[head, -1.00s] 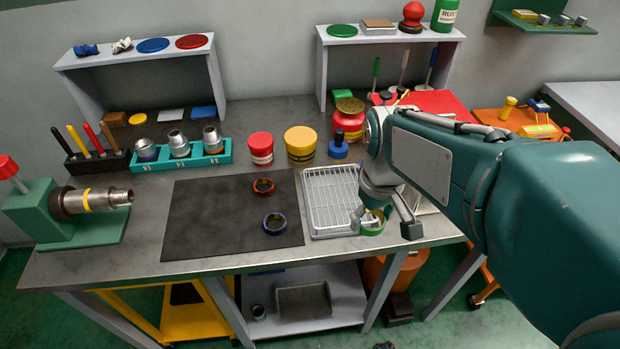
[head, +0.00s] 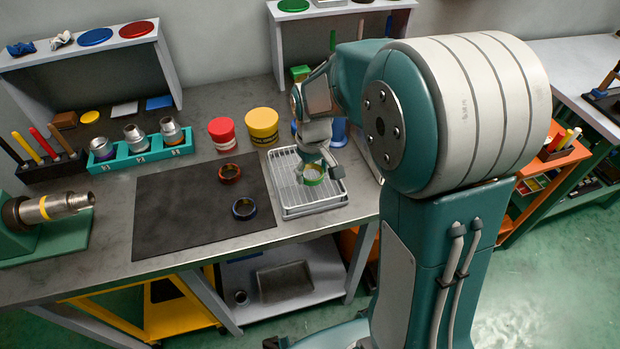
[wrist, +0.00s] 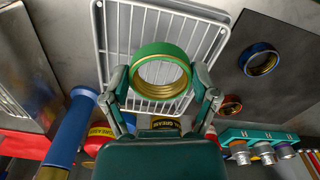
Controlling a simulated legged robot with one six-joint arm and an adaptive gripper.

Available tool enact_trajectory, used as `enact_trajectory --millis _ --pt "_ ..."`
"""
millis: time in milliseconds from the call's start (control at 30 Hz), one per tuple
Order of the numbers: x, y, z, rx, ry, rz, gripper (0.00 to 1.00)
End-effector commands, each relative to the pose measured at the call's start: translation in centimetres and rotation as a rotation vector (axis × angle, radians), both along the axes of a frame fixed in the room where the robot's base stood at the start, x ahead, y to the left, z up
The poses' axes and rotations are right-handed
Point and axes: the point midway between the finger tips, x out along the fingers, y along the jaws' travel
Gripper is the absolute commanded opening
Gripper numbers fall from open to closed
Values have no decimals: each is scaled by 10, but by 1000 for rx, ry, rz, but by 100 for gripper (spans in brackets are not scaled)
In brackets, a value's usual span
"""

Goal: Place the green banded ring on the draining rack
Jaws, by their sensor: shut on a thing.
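The green banded ring (head: 313,175) is held in my gripper (head: 322,168), over the draining rack (head: 288,186). In the wrist view the green ring (wrist: 160,72) shows a brassy inner face and sits between the two fingers of my gripper (wrist: 161,88), which is shut on it. The white wire grid of the rack (wrist: 120,35) lies behind the ring in that view. I cannot tell whether the ring touches the wires. My arm hides the area behind the rack.
A red-banded ring (head: 229,173) and a blue-banded ring (head: 244,208) lie on the dark mat (head: 180,215) left of the rack. Red (head: 221,133) and yellow (head: 262,126) tubs stand behind. A blue upright object (wrist: 70,130) is close at left in the wrist view.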

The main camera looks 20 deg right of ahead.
Motion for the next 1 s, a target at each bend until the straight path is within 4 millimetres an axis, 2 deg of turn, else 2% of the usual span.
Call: enact_trajectory --millis 233,433,767,800,833,1000 --pt "12 2 -15 -1 1 0 24" --pt "12 2 -43 -1 2 0 24" --pt "12 2 -46 -1 0 0 24" --pt "12 2 -47 -1 0 0 86" --pt "12 2 -47 -1 0 0 99" --pt "12 2 -47 -1 0 0 100"
